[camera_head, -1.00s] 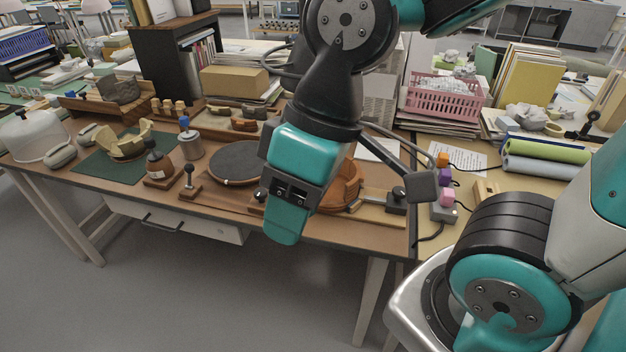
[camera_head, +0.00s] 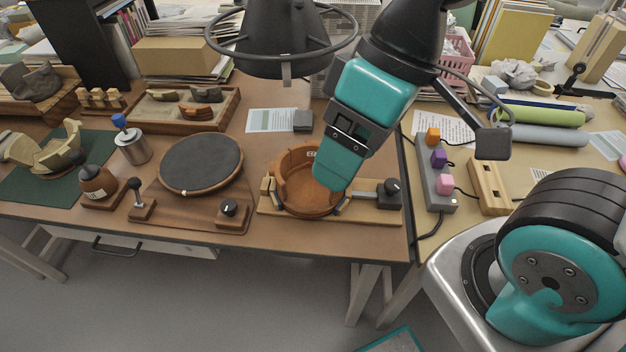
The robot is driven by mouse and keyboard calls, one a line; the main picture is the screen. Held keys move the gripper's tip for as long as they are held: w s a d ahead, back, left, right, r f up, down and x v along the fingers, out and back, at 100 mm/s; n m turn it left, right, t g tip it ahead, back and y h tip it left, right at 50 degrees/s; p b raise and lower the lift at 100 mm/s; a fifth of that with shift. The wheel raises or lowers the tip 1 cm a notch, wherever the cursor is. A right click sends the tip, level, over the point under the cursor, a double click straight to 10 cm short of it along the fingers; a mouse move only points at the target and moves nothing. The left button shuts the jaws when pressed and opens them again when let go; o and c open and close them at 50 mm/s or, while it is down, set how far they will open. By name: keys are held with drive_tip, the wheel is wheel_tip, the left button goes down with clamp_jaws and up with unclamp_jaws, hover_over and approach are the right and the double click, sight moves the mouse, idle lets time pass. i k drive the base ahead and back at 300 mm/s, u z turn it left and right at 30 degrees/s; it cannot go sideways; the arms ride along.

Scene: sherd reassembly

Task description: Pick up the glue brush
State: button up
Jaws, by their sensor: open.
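A silver metal pot (camera_head: 134,149) stands at the left of the brown table, with a blue knob-like tip (camera_head: 119,121) sticking up from it. This may be the glue brush's handle; no bristles show. My gripper (camera_head: 333,180) is to the right of the pot, well apart from it, and hangs in front of a round terracotta vessel (camera_head: 300,199). Its teal end points down and hides part of the vessel. The gripper is open, and I see nothing held in it.
A dark round turntable (camera_head: 201,163) lies between the pot and the vessel. A sherd tray (camera_head: 185,108) is behind. A black ring lamp (camera_head: 282,45) hangs above the table.

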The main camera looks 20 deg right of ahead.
sight(76, 158)
drive_tip(key=u, duration=0.55)
drive_tip(key=k, duration=0.6)
drive_tip(key=u, duration=1.2)
drive_tip(key=i, duration=1.95)
drive_tip(key=z, duration=0.5)
